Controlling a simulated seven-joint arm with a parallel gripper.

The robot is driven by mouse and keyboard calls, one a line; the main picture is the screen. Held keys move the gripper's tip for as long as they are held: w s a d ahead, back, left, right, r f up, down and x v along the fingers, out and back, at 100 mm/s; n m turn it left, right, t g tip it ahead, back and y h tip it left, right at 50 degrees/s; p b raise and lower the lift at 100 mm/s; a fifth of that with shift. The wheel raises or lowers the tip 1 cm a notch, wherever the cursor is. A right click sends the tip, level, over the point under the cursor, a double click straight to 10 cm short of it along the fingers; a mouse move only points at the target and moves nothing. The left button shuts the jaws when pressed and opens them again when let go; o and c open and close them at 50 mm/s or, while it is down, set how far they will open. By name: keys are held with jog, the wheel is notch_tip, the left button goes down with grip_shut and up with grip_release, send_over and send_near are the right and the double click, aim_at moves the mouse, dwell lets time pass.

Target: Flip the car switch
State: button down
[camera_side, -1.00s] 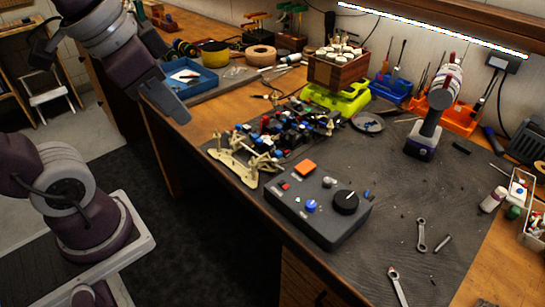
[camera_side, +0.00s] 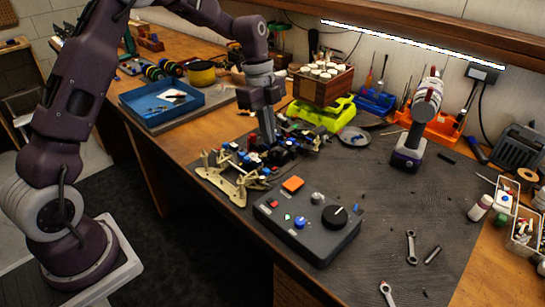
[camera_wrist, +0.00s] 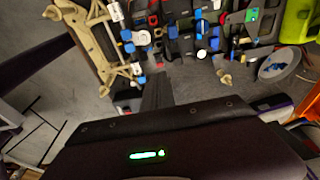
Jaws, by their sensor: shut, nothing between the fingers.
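The car is an open chassis with a beige frame (camera_side: 236,186) and black, blue and red parts on top. It lies on the dark mat, and its beige frame also shows in the wrist view (camera_wrist: 100,45). My gripper (camera_side: 265,140) points down over the middle of the car, with its tips at or just above the parts. It is shut and empty. In the wrist view my gripper (camera_wrist: 157,95) shows as a narrow dark finger close to the wiring. I cannot pick out the switch, and I cannot tell whether the fingers touch the car.
A dark control box (camera_side: 306,228) with a knob and buttons stands in front of the car. A yellow-green stand (camera_side: 325,113) and a wooden box (camera_side: 322,88) are behind it. A blue tray (camera_side: 162,101) is left, a power drill (camera_side: 412,145) right. The mat (camera_side: 375,210) right of the control box is mostly bare.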

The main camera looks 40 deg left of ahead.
aim_at(274, 167)
jog(key=f, duration=0.3)
jog(key=d+f, duration=0.1)
jog(key=f, duration=0.3)
jog(key=shift+d, duration=0.2)
